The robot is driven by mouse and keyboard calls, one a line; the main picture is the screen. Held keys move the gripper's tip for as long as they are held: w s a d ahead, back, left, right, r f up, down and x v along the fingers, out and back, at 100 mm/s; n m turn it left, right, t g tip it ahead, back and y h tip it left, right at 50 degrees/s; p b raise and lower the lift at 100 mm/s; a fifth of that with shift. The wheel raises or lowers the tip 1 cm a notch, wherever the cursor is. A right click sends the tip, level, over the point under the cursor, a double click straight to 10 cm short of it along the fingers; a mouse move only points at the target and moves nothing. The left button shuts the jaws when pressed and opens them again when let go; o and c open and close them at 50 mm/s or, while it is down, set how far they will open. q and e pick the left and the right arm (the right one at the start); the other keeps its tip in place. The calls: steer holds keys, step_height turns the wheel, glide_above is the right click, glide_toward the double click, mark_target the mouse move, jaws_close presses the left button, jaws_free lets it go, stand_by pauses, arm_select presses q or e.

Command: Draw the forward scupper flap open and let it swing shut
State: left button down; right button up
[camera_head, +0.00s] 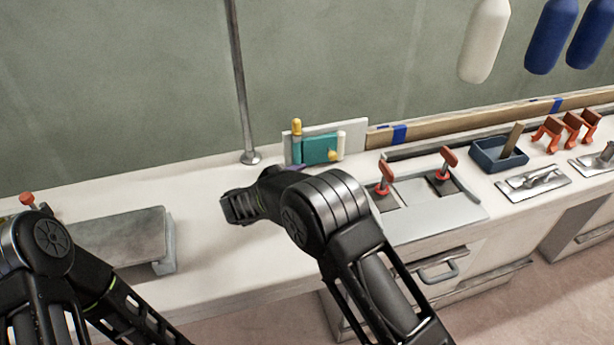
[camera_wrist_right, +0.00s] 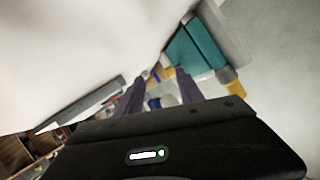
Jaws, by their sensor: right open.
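The scupper flap (camera_head: 320,149) is a teal panel with a yellow knob (camera_head: 334,155), set against a pale backing plate (camera_head: 355,137) on the ledge by the wall. A yellow-topped teal post stands at its left side. The flap looks closed. In the right wrist view the teal flap (camera_wrist_right: 197,46) lies up and right of the fingers. My right gripper (camera_wrist_right: 161,88) is open, with nothing seen held; its dark purple fingers are apart from the flap. In the head view the right wrist hides much of the gripper in front of the flap. My left gripper is out of view.
A grey metal pole (camera_head: 240,80) rises left of the flap. A grey raised plate (camera_head: 120,238) sits at left. Red-handled levers (camera_head: 384,174), a blue tray (camera_head: 497,155) and orange clips (camera_head: 572,124) stand to the right. The ledge between pole and grey plate is clear.

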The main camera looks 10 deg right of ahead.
steer(key=v, duration=0.7)
steer(key=shift+f, duration=0.1)
